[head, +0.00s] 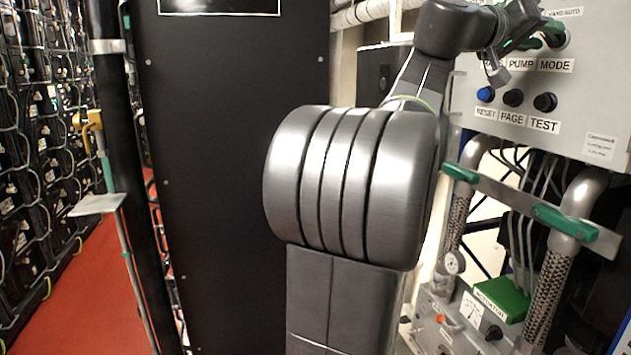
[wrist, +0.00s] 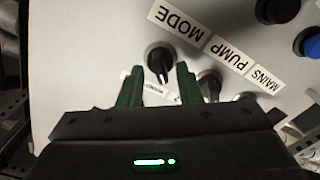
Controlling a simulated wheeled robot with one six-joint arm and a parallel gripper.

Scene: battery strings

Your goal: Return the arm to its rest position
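My arm rises through the middle of the head view and bends right at the top toward a grey control panel (head: 560,85). My gripper (head: 542,36) is at the panel's upper part, beside the black MODE knob (head: 558,39). In the wrist view my gripper (wrist: 160,72) has its two green fingers apart, with the MODE knob (wrist: 160,62) showing between their tips. Gaps show on both sides of the knob. I cannot tell how far the tips stand off the panel. The arm hides part of the panel's left side.
The PUMP knob (wrist: 209,84) is close to the right finger. Blue RESET (head: 486,94), black PAGE and TEST buttons sit lower on the panel. Pipes with green-handled valves (head: 565,222) are below. A black cabinet (head: 225,160) stands behind my arm; battery racks (head: 35,140) line the left.

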